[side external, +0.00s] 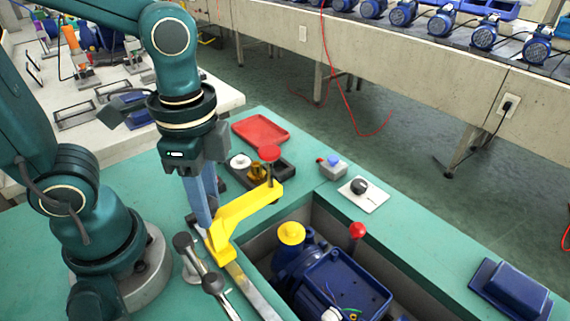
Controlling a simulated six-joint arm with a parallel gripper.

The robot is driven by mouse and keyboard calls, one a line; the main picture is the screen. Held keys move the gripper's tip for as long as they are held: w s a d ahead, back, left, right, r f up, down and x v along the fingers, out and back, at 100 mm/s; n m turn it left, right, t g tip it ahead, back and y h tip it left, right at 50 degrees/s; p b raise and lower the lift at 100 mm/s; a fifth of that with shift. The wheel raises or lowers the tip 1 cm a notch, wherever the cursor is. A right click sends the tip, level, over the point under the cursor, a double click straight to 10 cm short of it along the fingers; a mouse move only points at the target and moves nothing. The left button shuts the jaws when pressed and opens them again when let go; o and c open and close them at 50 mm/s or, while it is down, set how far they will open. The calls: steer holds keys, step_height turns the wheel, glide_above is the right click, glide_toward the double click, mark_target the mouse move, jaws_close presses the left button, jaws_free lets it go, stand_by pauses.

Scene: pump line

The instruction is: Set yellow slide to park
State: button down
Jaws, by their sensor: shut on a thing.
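The yellow slide (237,210) is an angled yellow arm standing at the upper end of a metal rail (255,292) along the left edge of the pit. Its arm reaches up and right, and a rod with a red disc (270,153) stands at its far end. My gripper (209,228) points down with its blue fingers at the slide's lower left end and is shut on it. The fingertips are partly hidden, so the exact grip does not show. No park mark is readable.
Black-knobbed levers (184,242) stand left of the rail. The pit holds a blue pump housing (345,285) with a yellow cap (291,233); a red-knobbed lever (357,231) stands near its right edge. A dark tray (285,181) and red tray (260,131) lie behind the slide.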

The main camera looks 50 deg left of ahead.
steer(key=a, duration=0.6)
steer(key=shift+w+a, duration=0.15)
steer(key=c, duration=0.5)
jaws_free()
steer(key=shift+c, duration=0.2)
steer(key=shift+r, duration=0.1)
steer(key=shift+r, duration=2.5)
